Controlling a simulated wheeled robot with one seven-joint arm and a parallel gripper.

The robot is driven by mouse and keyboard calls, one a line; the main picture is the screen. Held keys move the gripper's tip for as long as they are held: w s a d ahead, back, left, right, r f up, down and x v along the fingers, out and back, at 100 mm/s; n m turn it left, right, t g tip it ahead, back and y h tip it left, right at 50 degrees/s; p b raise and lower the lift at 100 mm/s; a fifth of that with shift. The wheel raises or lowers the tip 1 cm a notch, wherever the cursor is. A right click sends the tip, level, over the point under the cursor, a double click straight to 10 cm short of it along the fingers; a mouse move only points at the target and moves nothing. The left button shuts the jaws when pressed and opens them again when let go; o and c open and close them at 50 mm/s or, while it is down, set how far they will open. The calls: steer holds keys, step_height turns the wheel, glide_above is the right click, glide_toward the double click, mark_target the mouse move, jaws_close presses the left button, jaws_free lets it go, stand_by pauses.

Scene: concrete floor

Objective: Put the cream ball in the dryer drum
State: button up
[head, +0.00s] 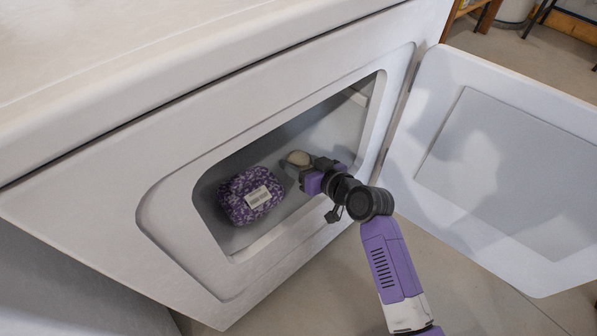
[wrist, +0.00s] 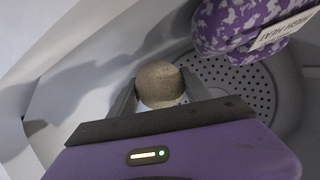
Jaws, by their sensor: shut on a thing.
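The cream ball (head: 299,158) is at the tips of my gripper (head: 291,167), inside the dryer opening in the head view. In the wrist view the ball (wrist: 160,84) sits between the two fingers of my gripper (wrist: 161,92), which is shut on it. The dryer drum (head: 335,125) is open to the front. Its perforated back wall (wrist: 235,82) shows beyond the ball in the wrist view. Whether the ball touches the drum is not clear.
A purple patterned bundle with a white label (head: 249,196) lies in the drum, left of my gripper; it also shows at the wrist view's upper right (wrist: 245,22). The dryer door (head: 500,165) stands open to the right. The opening's rim (head: 290,232) surrounds my wrist.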

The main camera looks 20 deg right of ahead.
steer(key=shift+f+b, duration=0.55)
steer(key=shift+f, duration=1.05)
steer(key=shift+f, duration=0.2)
steer(key=o, duration=1.3)
steer(key=shift+o, duration=0.2)
steer(key=shift+r, duration=0.1)
steer(key=shift+s+r, duration=0.1)
steer(key=shift+r, duration=0.1)
steer(key=p+v, duration=0.3)
steer(key=v, duration=0.8)
steer(key=shift+s+p, duration=0.35)
